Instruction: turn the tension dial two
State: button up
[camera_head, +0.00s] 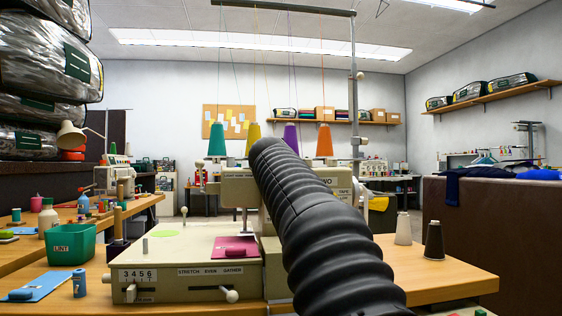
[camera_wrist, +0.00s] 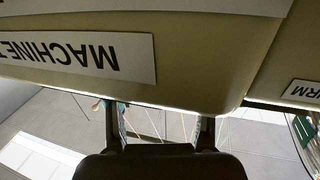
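The cream sewing machine (camera_head: 240,185) stands on a wooden table, with threads rising from coloured cones above it. A label on its upper right, beside my black ribbed arm, reads "TWO" (camera_head: 328,181). I cannot make out a tension dial; my arm covers much of the machine's front. My gripper is hidden in the head view. In the wrist view my gripper (camera_wrist: 158,118) has its two fingers apart with nothing seen between them. The machine's body (camera_wrist: 200,65) fills the upper part there, its "MACHINE T..." label (camera_wrist: 95,55) upside down. I cannot tell whether the fingertips touch it.
The machine's flat bed (camera_head: 185,250) bears a pink pad (camera_head: 235,247). A green LINT bin (camera_head: 72,244) and a blue spool (camera_head: 79,283) stand at left. Two thread cones, one white (camera_head: 403,229) and one black (camera_head: 434,241), stand at right. Bagged comforters (camera_head: 40,75) are stacked at far left.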

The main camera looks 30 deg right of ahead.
jog(key=v, duration=1.2)
dwell(0.4)
jog(key=s+a+f+n+g+y+p, duration=0.1)
jog(key=s+f, duration=0.2)
jog(key=f, duration=0.2)
jog(key=s+a+f+n+g+y+p, duration=0.1)
jog(key=s+a+f+g+p, duration=0.1)
jog(key=s+f, duration=0.2)
jog(key=s+a+f+g+y+p, duration=0.1)
jog(key=s+f+y+p, duration=0.1)
jog(key=f, duration=0.6)
jog(key=shift+s+a+f+n+g, duration=0.1)
jog(key=shift+s+a+n+g, duration=0.1)
jog(key=shift+s, duration=0.2)
jog(key=shift+s+a+n+g, duration=0.1)
jog(key=shift+s+n+g, duration=0.1)
jog(key=shift+s, duration=0.25)
jog(key=s+a+f+n+g+y+p, duration=0.1)
jog(key=s+a+f, duration=0.3)
jog(key=s+f, duration=0.4)
jog(key=s+a+f+n+g+y+p, duration=0.2)
jog(key=s+a+f+g+y+p, duration=0.1)
jog(key=s+f, duration=0.6)
notch_tip(320, 180, down, 3)
jog(key=shift+a+f+g+y+p, duration=0.1)
jog(key=shift+a+g+y+p, duration=0.35)
jog(key=shift+a, duration=0.5)
